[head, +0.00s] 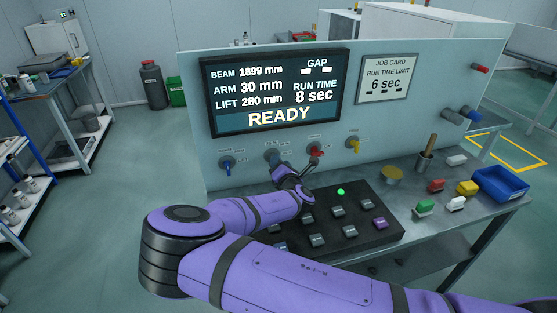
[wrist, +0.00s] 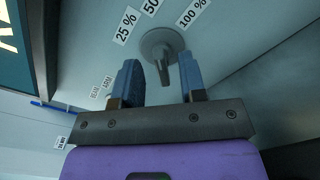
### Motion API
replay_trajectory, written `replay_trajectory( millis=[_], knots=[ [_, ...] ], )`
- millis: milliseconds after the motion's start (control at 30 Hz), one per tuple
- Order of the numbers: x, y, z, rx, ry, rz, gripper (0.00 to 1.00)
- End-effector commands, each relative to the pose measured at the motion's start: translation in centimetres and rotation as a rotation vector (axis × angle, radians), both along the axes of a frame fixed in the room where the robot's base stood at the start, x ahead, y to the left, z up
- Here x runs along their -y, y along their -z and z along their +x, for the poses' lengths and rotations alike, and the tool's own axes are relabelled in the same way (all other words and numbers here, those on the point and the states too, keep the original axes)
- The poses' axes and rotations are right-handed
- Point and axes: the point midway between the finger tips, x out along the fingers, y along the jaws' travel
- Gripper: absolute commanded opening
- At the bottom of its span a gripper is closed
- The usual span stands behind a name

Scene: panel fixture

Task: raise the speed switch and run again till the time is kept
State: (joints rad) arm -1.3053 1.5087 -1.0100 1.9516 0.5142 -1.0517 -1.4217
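The speed switch (wrist: 166,68) shows in the wrist view as a grey lever on a round base, below labels reading 25 %, 50 and 100 %. I cannot tell which label it is set to. My gripper (wrist: 161,84) is open, its two blue-grey fingers on either side of the lever's end, with gaps showing. In the head view my gripper (head: 297,172) is at the panel's lower middle, partly hiding the switch row. The display (head: 275,92) reads READY, RUN TIME 8 sec, ARM 30 mm. The job card (head: 387,80) reads run time limit 6 sec.
A blue knob (head: 227,165), red knob (head: 316,151) and yellow knob (head: 353,144) stick out of the panel. A dark button box (head: 386,233) with a lit green button (head: 340,192) lies below my gripper. Small blocks and a blue tray (head: 502,184) are at right.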

Motion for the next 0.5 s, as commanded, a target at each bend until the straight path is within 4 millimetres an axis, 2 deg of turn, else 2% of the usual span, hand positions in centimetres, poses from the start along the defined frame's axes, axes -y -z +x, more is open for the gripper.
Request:
replay_trajectory(
  millis=[233,500],
  knots=[
    [1.3,0.0,-4.6,-0.002,-0.001,-0.002,0.38],
    [2.0,0.0,-7.1,-0.001,-0.001,0.001,0.38]
  ],
)
